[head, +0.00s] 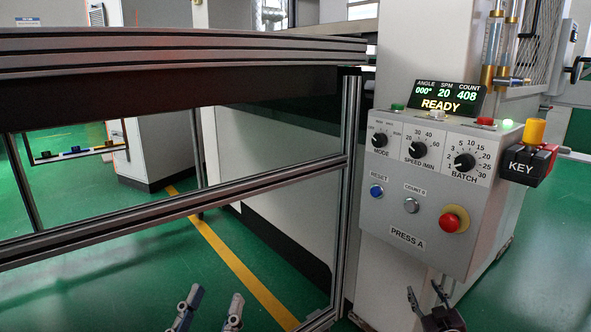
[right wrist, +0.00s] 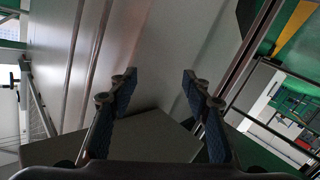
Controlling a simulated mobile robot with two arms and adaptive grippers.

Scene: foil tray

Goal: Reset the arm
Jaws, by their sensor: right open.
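My left gripper (head: 211,300) shows at the bottom of the head view, with its two fingers apart and nothing between them. My right gripper (head: 426,293) is at the bottom, below the grey control box (head: 486,220), and is open and empty. In the right wrist view its two blue-padded fingers (right wrist: 160,85) are spread, with a grey surface beyond. Neither gripper touches the box in view. Most of both arms is out of view.
The box has a display (head: 441,97) reading READY, three dials, a blue reset button (head: 376,191) and a red stop button (head: 453,219). A black key block (head: 527,163) juts from its right. A metal frame (head: 180,208) stands to the left, above green floor (head: 215,270).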

